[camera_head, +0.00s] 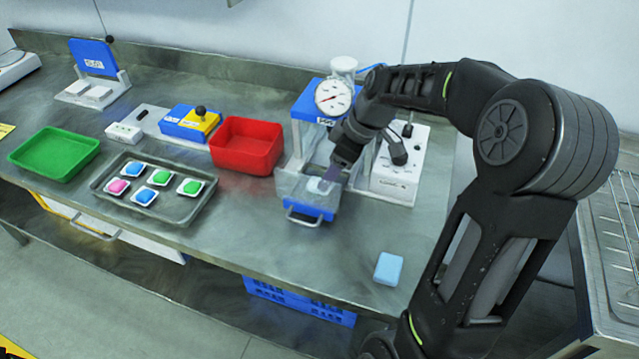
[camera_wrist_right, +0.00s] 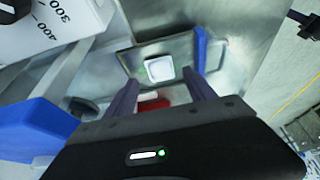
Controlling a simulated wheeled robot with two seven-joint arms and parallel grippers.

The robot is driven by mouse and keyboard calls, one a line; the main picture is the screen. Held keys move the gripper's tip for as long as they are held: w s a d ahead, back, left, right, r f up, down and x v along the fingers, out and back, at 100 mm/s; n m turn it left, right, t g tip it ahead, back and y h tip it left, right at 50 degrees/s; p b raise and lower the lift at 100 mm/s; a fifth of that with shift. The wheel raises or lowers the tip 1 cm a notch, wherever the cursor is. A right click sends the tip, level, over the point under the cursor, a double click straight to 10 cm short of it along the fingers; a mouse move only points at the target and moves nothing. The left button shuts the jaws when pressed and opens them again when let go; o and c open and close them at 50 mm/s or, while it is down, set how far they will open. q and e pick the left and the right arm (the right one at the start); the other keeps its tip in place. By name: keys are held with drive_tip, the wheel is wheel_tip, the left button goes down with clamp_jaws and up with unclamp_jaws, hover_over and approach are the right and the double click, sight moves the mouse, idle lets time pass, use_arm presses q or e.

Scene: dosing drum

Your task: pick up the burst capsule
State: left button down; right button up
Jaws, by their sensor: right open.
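A white, square capsule (camera_head: 317,186) lies in the open metal drawer (camera_head: 292,187) of the blue and grey press. In the right wrist view the capsule (camera_wrist_right: 160,69) shows as a pale pad with a white rim on the drawer's metal floor (camera_wrist_right: 185,47). I cannot tell from its face whether it is burst. My right gripper (camera_head: 330,178) reaches down over the drawer. In the right wrist view its two dark purple fingers (camera_wrist_right: 160,80) are apart, with the capsule showing ahead of the gap. Nothing is visibly held. My left gripper is not in view.
A dial gauge (camera_head: 333,97) stands above the drawer. A red bin (camera_head: 246,146) is left of it. A grey tray (camera_head: 187,211) holds several coloured capsules, and a green tray (camera_head: 54,154) is farther left. A light blue block (camera_head: 388,268) lies near the front edge.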

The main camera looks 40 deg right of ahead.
drive_tip(key=x, duration=0.4)
drive_tip(key=shift+s+f+p, duration=0.1)
drive_tip(key=shift+f+p, duration=0.05)
drive_tip(key=shift+p, duration=0.25)
clamp_jaws()
idle(0.6)
wheel_tip(320, 180, up, 10)
drive_tip(key=b, duration=0.1)
idle(0.5)
idle(0.5)
